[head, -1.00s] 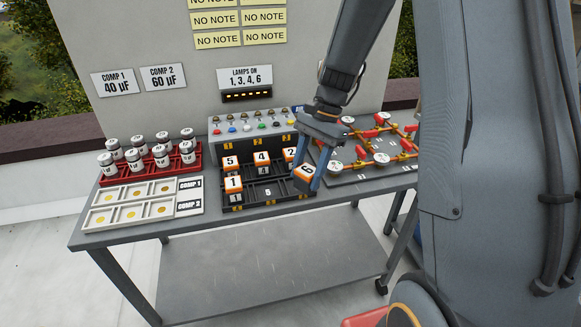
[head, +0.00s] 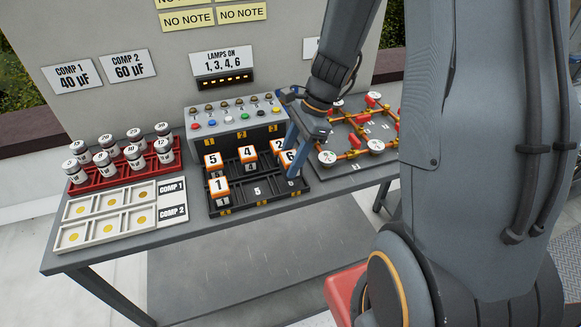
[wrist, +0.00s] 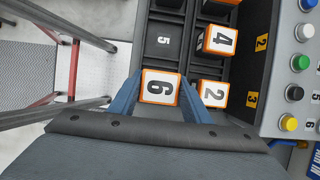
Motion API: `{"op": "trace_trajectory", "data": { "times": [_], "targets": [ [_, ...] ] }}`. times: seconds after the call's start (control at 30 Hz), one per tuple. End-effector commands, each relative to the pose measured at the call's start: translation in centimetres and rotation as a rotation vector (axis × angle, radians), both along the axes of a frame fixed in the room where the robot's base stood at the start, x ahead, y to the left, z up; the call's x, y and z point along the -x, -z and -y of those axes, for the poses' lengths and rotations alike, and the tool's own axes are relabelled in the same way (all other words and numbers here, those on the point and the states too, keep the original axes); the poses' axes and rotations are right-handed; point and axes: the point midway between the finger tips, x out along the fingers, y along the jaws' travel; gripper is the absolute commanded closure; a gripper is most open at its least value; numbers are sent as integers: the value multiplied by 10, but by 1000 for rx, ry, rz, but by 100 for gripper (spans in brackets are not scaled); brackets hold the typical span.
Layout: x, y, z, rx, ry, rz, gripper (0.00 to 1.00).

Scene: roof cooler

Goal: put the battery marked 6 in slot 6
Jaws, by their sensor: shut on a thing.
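The battery marked 6 (wrist: 159,87) is a white-topped block with orange edges, held between the two blue fingers of my gripper (wrist: 160,95). In the head view the battery 6 (head: 288,157) is at the right end of the black slot rack (head: 258,207), partly covered by a finger. It is beside the battery marked 2 (wrist: 213,93) and past the empty slot 5 (wrist: 163,41).
Batteries 5 (head: 213,160), 4 (head: 247,153) and 1 (head: 217,186) stand in the rack. The lamp box (head: 235,118) is behind it. A red rack of capacitors (head: 100,178) and white trays (head: 110,224) are left; a board with red valves (head: 360,130) is right.

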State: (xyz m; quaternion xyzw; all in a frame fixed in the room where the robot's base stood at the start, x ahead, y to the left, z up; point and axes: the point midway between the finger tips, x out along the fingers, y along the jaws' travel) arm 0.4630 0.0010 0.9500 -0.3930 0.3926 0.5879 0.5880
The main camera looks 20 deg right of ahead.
Motion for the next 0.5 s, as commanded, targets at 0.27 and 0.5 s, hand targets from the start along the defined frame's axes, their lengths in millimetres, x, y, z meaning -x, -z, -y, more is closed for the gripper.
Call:
{"op": "trace_trajectory", "data": {
  "times": [0.27,0.5],
  "targets": [
    [0,32,1,0,2,-2,88],
    [0,34,1,1,0,1,88]
  ]
}}
